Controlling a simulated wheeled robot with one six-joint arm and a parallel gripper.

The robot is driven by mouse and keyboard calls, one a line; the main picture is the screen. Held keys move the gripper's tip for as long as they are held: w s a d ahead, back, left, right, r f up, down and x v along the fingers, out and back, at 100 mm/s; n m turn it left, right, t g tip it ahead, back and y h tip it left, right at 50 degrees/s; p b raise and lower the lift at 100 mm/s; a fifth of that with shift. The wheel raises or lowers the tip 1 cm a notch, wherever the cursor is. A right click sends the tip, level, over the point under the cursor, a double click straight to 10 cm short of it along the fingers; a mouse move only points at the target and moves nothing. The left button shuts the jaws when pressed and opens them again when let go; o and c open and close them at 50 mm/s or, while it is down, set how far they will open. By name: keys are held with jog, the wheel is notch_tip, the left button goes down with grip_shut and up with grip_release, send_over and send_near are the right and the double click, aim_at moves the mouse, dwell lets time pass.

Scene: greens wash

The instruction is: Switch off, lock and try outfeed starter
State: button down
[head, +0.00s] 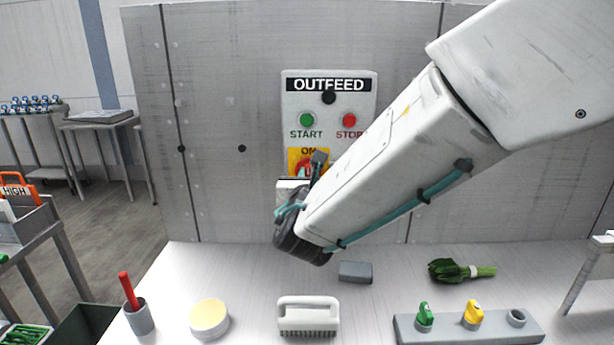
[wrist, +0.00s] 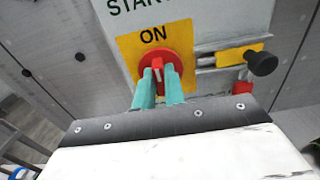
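The outfeed starter panel (head: 290,105) stands on the grey wall with a green START button (head: 307,120) and a red STOP button (head: 349,120). Its red rotary switch (wrist: 151,62) sits on a yellow plate, with its white mark toward ON. My gripper (wrist: 160,80) is at the switch, with one teal finger on each side of its grip; whether they press on it I cannot tell. A hasp-like slide with a black knob (wrist: 262,62) is right of the switch. A green padlock-like piece (head: 424,316) and a yellow one (head: 472,313) stand in a grey rack (head: 448,331).
On the white bench are a brush (head: 307,316), a grey block (head: 355,271), a round yellow-topped tub (head: 209,319), a cup (head: 139,318) with a red-handled item, and bundled greens (head: 455,271). My arm covers the panel's lower right in the head view.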

jog(key=shift+a, duration=0.1)
jog(key=shift+n, duration=0.4)
jog(key=n, duration=0.3)
jog(key=shift+n, duration=0.4)
jog(key=n, duration=1.3)
jog(key=shift+a+f, duration=0.15)
jog(key=shift+f, duration=0.1)
jog(key=shift+n, duration=0.3)
jog(key=c, duration=1.5)
grip_release()
